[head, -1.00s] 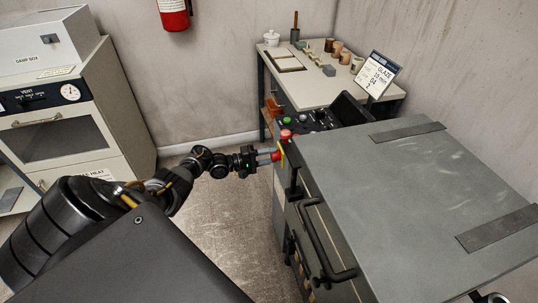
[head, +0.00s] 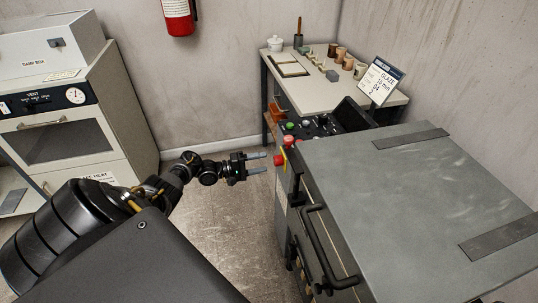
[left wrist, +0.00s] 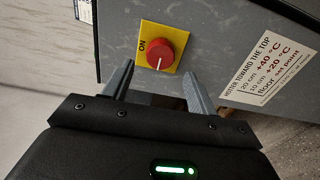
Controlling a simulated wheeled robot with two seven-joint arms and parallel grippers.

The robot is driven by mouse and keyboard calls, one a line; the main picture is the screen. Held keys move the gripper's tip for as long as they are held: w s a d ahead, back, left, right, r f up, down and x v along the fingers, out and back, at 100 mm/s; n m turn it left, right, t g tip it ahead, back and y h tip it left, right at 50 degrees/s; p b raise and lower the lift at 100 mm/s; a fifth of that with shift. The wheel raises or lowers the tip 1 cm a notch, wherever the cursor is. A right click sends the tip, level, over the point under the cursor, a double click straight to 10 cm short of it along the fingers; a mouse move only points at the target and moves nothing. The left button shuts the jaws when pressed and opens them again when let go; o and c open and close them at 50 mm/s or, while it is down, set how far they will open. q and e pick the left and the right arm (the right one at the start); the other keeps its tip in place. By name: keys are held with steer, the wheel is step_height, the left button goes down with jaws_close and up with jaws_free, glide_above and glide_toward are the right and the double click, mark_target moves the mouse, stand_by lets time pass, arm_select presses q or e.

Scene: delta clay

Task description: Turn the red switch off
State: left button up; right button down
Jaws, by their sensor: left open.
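The red switch (head: 279,160) is a round knob on the side of the grey cabinet (head: 420,190). In the left wrist view the red switch (left wrist: 160,54) sits on a yellow plate (left wrist: 144,58) with the word ON at the picture's left. A white pointer line on the knob points down in the picture, not toward ON. My left gripper (head: 264,163) is open and empty, just left of the knob and apart from it. In the left wrist view its fingers (left wrist: 158,88) stand spread below the knob. My right gripper is not in view.
The cabinet's black handle (head: 325,245) sticks out below the switch. A panel with coloured buttons (head: 310,127) lies behind. A table with pots (head: 330,92) stands at the back. A pale oven unit (head: 75,130) is at left. Open floor (head: 235,215) lies below the gripper.

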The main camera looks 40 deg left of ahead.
arm_select(q)
steer(key=v, duration=0.6)
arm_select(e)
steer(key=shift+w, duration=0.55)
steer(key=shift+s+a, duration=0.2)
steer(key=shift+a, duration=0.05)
